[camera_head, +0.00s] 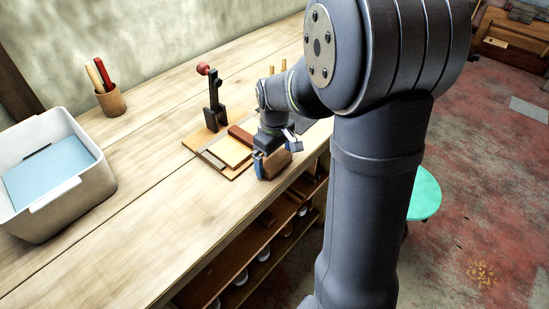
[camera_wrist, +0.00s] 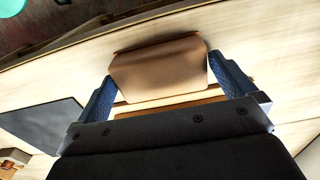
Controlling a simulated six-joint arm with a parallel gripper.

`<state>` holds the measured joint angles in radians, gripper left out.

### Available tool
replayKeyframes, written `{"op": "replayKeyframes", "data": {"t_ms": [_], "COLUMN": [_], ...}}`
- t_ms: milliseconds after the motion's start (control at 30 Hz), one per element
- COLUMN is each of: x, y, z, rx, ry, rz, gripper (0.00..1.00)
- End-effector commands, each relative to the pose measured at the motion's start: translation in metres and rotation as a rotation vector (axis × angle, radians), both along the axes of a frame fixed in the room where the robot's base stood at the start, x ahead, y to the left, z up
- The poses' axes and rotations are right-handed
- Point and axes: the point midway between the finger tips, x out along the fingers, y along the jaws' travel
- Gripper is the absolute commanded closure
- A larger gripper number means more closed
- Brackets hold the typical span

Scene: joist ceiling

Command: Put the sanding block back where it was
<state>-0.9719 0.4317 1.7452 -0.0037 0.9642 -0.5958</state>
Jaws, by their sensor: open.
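The sanding block, a tan-brown block (camera_head: 277,164), is at the front edge of the workbench, beside the wooden jig board (camera_head: 233,174). In the wrist view the block (camera_wrist: 160,70) lies between the two blue fingers of my gripper (camera_wrist: 161,82). The fingers are open, one on each side of it; the right one looks very close to its side. In the head view my gripper (camera_head: 270,156) is low at the bench edge, and my arm hides part of it. Whether the block rests on the bench top is hard to tell.
A black toggle clamp with a red knob (camera_head: 214,103) stands on the jig board, near a reddish-brown piece (camera_head: 240,133). A dark mat (camera_wrist: 45,125) lies nearby. The bench's left front is clear.

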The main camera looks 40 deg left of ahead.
Motion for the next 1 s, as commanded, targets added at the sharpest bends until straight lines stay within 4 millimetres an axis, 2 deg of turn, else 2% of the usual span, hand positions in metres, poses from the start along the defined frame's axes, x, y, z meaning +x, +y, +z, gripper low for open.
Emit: {"op": "replayKeyframes", "data": {"t_ms": [300,500,700,1000], "x": [0.0,0.0,0.0,0.0], "y": [0.001,0.001,0.0,0.0], "z": [0.067,0.1,0.113,0.114], "rx": [0.005,0.003,0.002,0.001], "ry": [-0.003,-0.002,-0.001,-0.001], "rz": [0.0,0.0,0.0,0.0], "gripper": [0.0,0.0,0.0,0.0]}}
